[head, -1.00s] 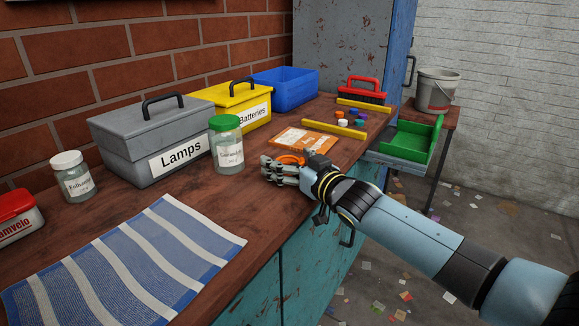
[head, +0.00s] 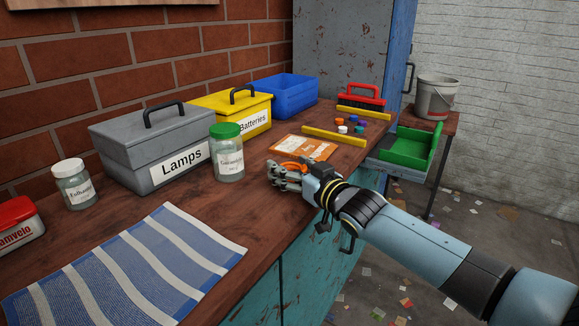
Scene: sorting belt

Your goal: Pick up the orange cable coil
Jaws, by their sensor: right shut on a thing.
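The orange cable coil (head: 292,166) shows as a small orange loop at my right gripper (head: 279,177). The gripper is shut on the coil, over the front part of the wooden bench. The fingers hide part of the coil, and I cannot tell whether it is clear of the bench top. My left gripper is not in view.
An orange-and-white packet (head: 302,147) lies just behind the gripper. A green-lidded jar (head: 228,155) and a grey Lamps box (head: 150,150) stand to the left. A yellow bar (head: 334,136) lies behind. A striped cloth (head: 130,262) covers the front left of the bench (head: 240,205).

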